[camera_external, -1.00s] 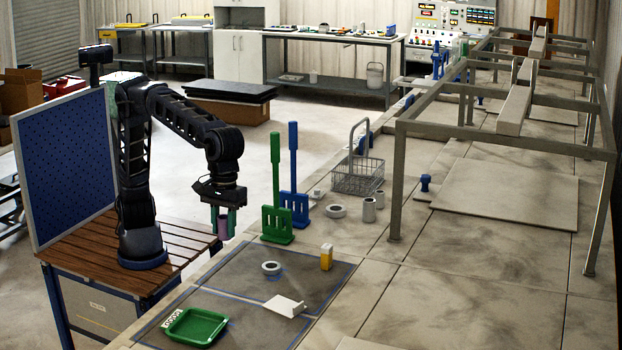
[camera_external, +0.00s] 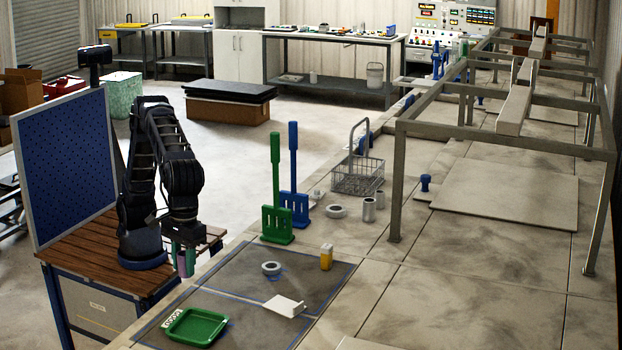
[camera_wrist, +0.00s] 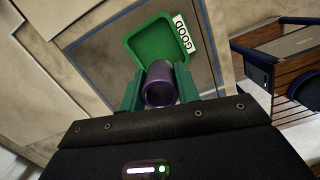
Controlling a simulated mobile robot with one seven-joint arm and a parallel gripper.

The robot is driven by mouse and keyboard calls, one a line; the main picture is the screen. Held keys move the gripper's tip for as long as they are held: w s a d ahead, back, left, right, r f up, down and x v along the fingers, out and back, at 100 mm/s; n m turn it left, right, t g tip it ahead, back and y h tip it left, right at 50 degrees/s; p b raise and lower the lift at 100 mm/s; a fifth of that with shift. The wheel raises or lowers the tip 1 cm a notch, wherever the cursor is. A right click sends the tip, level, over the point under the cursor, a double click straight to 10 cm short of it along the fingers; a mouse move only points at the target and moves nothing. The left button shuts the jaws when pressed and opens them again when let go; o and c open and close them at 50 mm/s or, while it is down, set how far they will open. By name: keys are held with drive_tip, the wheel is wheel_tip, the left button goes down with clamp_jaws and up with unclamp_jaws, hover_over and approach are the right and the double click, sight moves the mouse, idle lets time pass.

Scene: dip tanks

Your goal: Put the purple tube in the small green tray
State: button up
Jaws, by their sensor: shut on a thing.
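The purple tube (camera_wrist: 160,90) is held between the two green fingers of my gripper (camera_wrist: 160,95) in the wrist view, with its round open end toward the camera. In the external view the tube (camera_external: 183,263) shows partly between the fingers of my gripper (camera_external: 183,258), at the left edge of the worktop. The small green tray (camera_external: 194,328) lies flat at the front left of the worktop, with a "GOOD" label beside it. The tray (camera_wrist: 150,50) also shows in the wrist view, beyond the tube. It looks empty where visible. In the external view the gripper is apart from the tray, behind it.
The air between gripper and tray looks clear.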

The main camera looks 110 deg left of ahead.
sight(191, 330)
wheel_tip(191, 330, down, 16)
drive_tip(key=shift+f, duration=0.1)
idle(0.5)
drive_tip(key=o, duration=0.7)
drive_tip(key=shift+f, duration=0.1)
